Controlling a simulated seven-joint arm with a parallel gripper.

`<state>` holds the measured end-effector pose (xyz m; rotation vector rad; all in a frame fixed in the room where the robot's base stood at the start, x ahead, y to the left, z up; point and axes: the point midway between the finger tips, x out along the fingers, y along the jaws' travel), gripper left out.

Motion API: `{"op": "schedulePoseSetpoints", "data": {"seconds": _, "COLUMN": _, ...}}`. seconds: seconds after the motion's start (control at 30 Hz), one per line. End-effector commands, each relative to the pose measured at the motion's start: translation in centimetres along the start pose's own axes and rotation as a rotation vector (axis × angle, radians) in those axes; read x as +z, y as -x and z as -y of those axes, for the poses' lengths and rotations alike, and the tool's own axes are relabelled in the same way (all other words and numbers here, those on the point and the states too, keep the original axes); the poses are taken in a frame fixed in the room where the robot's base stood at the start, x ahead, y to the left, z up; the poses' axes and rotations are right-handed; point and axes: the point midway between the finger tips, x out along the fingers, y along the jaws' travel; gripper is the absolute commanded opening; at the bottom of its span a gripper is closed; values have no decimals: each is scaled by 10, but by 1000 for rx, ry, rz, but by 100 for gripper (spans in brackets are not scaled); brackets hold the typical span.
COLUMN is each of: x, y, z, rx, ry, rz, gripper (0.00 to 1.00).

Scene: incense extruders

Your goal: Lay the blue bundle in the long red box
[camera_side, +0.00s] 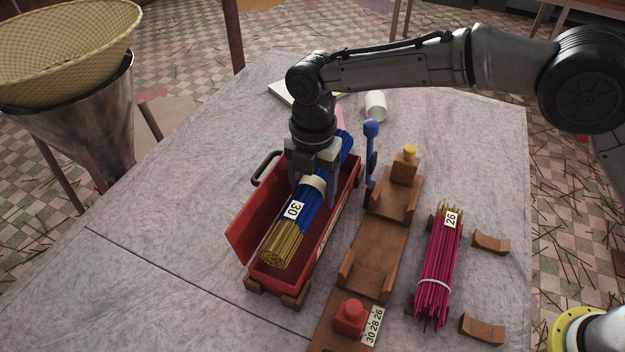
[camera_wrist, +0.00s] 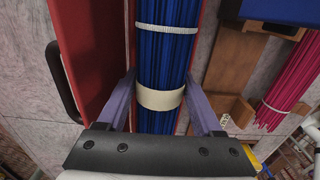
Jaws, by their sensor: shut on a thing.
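The blue bundle (camera_side: 308,208) has bare tan stick ends, a pale band and a tag reading 30. I cannot tell whether the bundle touches the box floor. My gripper (camera_side: 315,185) is over the box and shut on the bundle near its pale band. In the wrist view the fingers (camera_wrist: 163,103) stand on both sides of the blue bundle (camera_wrist: 165,60), with the red box wall (camera_wrist: 88,50) to the left.
A wooden stand (camera_side: 375,248) with a blue lever (camera_side: 370,150), a red knob (camera_side: 350,316) and a number strip is right of the box. A magenta bundle (camera_side: 438,265) tagged 26 lies farther right, near wooden cradles (camera_side: 490,243). A white cup (camera_side: 376,105) lies behind. The table's left side is clear.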

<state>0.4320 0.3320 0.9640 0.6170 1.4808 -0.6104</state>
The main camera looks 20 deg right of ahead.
Motion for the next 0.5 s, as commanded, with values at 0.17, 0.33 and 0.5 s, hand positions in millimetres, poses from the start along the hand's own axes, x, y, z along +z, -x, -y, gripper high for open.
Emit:
{"op": "schedulePoseSetpoints", "data": {"seconds": 0.17, "x": 0, "y": -3, "z": 0, "rx": 2, "ry": 0, "rz": 0, "gripper": 42}}
{"op": "schedulePoseSetpoints", "data": {"seconds": 0.33, "x": 0, "y": -4, "z": 0, "rx": 2, "ry": 0, "rz": 0, "gripper": 42}}
{"op": "schedulePoseSetpoints", "data": {"seconds": 0.5, "x": 0, "y": -4, "z": 0, "rx": 2, "ry": 0, "rz": 0, "gripper": 82}}
